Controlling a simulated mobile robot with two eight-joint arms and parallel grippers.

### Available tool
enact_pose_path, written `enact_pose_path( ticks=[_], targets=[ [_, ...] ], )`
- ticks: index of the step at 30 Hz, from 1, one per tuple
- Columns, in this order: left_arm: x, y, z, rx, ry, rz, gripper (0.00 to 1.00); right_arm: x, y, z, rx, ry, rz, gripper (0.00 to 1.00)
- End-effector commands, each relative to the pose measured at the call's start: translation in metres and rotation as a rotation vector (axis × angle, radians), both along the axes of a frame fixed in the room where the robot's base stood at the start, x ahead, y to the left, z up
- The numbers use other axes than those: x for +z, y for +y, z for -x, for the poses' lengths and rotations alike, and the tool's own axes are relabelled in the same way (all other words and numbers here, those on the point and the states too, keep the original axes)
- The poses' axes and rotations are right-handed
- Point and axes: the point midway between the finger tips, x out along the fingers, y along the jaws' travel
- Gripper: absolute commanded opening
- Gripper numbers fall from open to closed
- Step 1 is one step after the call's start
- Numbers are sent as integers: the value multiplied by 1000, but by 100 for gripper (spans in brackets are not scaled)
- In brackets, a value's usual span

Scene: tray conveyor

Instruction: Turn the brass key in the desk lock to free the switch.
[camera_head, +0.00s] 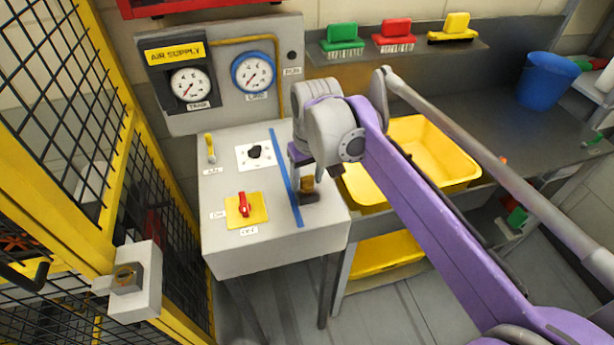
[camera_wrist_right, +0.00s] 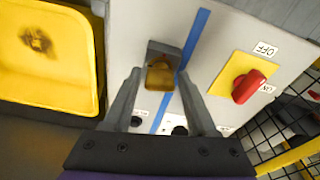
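The brass key (camera_head: 307,184) stands in a dark lock block (camera_head: 309,197) at the right of the grey desk top. It also shows in the right wrist view (camera_wrist_right: 159,76), in front of my fingers. My right gripper (camera_wrist_right: 160,73) is open, with its two fingertips apart on either side of the key; I cannot tell whether they touch it. In the head view my right arm comes in from the right and hides part of the gripper. The red rotary switch (camera_head: 243,204) sits on a yellow plate between ON and OFF labels. My left gripper is out of view.
A blue stripe (camera_head: 285,175) separates lock and switch. A black knob (camera_head: 254,151) and a yellow lever (camera_head: 210,148) are farther back. Gauges (camera_head: 191,83) stand behind. A yellow mesh fence (camera_head: 105,125) borders the left; a yellow bin (camera_head: 430,140) is at the right.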

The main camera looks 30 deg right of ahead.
Motion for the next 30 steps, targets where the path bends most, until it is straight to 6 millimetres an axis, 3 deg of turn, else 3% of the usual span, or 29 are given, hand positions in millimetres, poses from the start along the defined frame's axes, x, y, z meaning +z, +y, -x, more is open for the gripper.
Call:
enact_pose_path(
  ticks=[1,9,14,24,30],
  targets=[
    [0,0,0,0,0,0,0,0,0,0,0,0,0,47],
    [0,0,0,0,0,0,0,0,0,0,0,0,0,0],
    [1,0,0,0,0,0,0,0,0,0,-10,0,0,0],
    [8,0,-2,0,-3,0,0,1,0,0,-245,0,0,0],
    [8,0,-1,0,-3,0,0,0,0,0,-263,0,1,0]
  ],
)
